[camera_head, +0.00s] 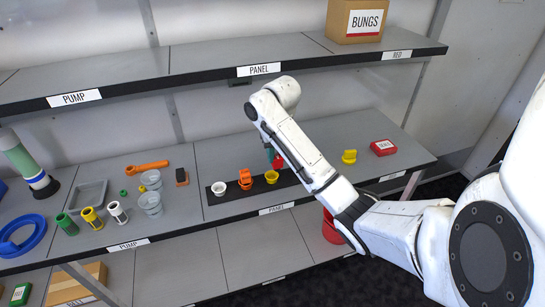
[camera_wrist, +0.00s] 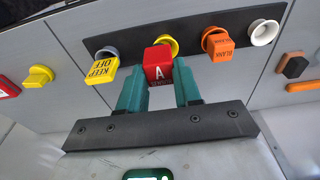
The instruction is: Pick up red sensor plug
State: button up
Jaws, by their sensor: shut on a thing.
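The red sensor plug (camera_wrist: 158,64), a red block marked with a white A, sits between the teal fingers of my gripper (camera_wrist: 160,82) in the wrist view. The gripper is shut on it. In the head view, the red plug (camera_head: 277,161) shows just beside my forearm, under the teal fingers (camera_head: 269,150). A yellow socket (camera_wrist: 169,42) on the dark strip is right behind the plug in the wrist view. In the head view, the yellow socket (camera_head: 271,177) shows just below the plug. Any contact between plug and socket cannot be told.
The dark strip (camera_wrist: 190,30) also holds an orange plug (camera_wrist: 219,47), a white socket (camera_wrist: 263,32) and a yellow KEEP OFF plug (camera_wrist: 101,70). A loose yellow plug (camera_head: 349,156) and red box (camera_head: 383,147) stand to the right. The upper shelf (camera_head: 190,60) overhangs behind.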

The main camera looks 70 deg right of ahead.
jog(key=s+a+r+p, duration=0.4)
jog(key=s+a+r, duration=0.2)
jog(key=r, duration=0.5)
jog(key=shift+s+a+r, duration=0.15)
jog(key=shift+s+a, duration=0.05)
jog(key=shift+s, duration=1.1)
